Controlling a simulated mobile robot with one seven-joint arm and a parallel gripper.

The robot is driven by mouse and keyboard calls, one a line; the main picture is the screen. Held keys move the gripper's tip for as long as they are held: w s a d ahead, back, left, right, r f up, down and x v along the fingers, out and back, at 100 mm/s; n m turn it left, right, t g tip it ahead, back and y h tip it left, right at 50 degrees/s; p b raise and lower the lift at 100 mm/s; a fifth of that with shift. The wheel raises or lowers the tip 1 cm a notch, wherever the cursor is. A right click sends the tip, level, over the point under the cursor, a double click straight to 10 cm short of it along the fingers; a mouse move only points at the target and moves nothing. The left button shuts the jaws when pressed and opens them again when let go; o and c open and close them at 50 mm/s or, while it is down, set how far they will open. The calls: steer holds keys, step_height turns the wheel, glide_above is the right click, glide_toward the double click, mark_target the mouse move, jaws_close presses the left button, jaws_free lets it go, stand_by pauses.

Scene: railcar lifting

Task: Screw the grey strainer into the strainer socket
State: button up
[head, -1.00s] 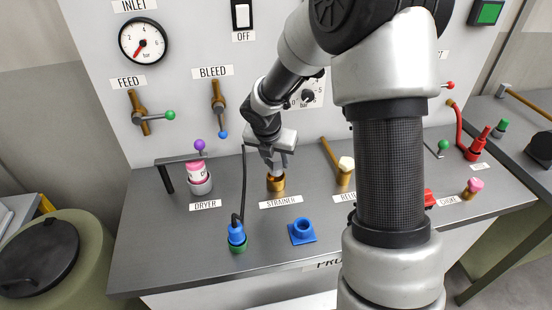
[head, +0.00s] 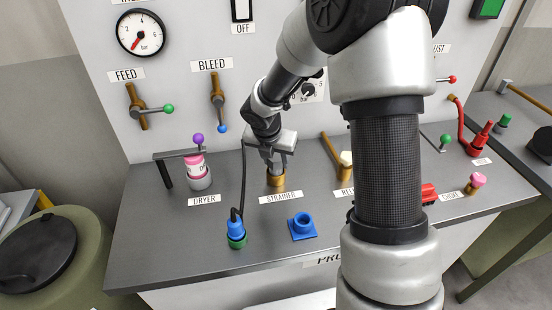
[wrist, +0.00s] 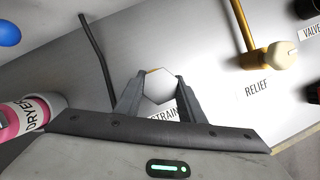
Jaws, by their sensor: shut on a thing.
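The brass strainer socket (head: 276,180) stands upright on the bench behind the STRAINER label (head: 281,197). My gripper (head: 276,164) points down directly over it, its fingertips close to the socket's rim. In the wrist view my gripper (wrist: 150,98) is shut on the grey strainer, whose pale hexagonal head (wrist: 159,87) sits between the two fingers. A sliver of brass shows behind the head. In the head view the fingers mostly hide the strainer. How deep it sits in the socket, and whether its thread has caught, cannot be told.
The pink dryer (head: 196,168) stands left, with a clamp arm and purple knob above it. A black cable runs to a blue plug (head: 236,228) close by. A blue square fitting (head: 302,227) lies in front. The relief valve (head: 345,168) stands right.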

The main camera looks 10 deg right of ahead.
steer(key=shift+f+b, duration=0.3)
steer(key=shift+f, duration=0.2)
steer(key=o, duration=1.3)
steer(key=p+v, duration=0.4)
steer(key=v, duration=1.3)
steer(key=shift+s+a+r, duration=0.1)
steer(key=shift+s+r, duration=0.05)
steer(key=shift+r, duration=0.05)
